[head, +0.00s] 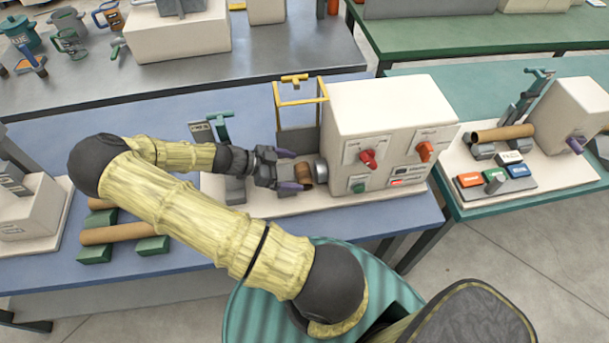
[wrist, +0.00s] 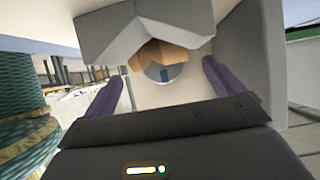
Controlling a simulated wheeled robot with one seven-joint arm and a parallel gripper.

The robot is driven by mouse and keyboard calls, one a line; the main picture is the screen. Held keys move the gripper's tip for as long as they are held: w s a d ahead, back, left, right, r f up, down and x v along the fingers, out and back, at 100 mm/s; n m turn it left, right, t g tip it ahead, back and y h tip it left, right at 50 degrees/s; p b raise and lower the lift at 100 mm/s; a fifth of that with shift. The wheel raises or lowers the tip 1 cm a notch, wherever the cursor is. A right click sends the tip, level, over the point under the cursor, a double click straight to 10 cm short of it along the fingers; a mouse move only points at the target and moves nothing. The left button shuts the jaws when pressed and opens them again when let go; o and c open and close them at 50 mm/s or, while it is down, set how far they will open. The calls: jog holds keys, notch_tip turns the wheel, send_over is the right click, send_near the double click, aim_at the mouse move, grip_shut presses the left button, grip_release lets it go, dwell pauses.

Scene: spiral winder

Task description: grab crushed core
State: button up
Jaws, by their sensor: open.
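The crushed core (head: 304,173) is a short brown tube at the grey chuck (head: 321,170) on the left face of the white winder (head: 385,120). My gripper (head: 297,170) points right at it, with its two purple fingers apart near the core's upper and lower sides. In the wrist view, the brown core (wrist: 165,56) shows between the spread fingers (wrist: 160,78), partly hidden by a grey angled part (wrist: 150,25). I cannot tell whether either finger touches the core.
A yellow guard frame (head: 300,99) stands behind the core. A teal-topped stand (head: 220,128) is behind my wrist. Brown tubes (head: 118,233) rest on green blocks at the left. A second winder (head: 580,115) stands on the right table. Blue table surface is bare at front (head: 330,232).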

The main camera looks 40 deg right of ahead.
aim_at(305, 172)
jog(key=p+x, duration=0.1)
jog(key=x, duration=0.2)
jog(key=shift+s+d, duration=0.25)
jog(key=shift+d, duration=0.05)
jog(key=shift+s+d+f, duration=0.15)
jog(key=shift+d+f, duration=0.2)
jog(key=shift+c, duration=0.2)
jog(key=c, duration=1)
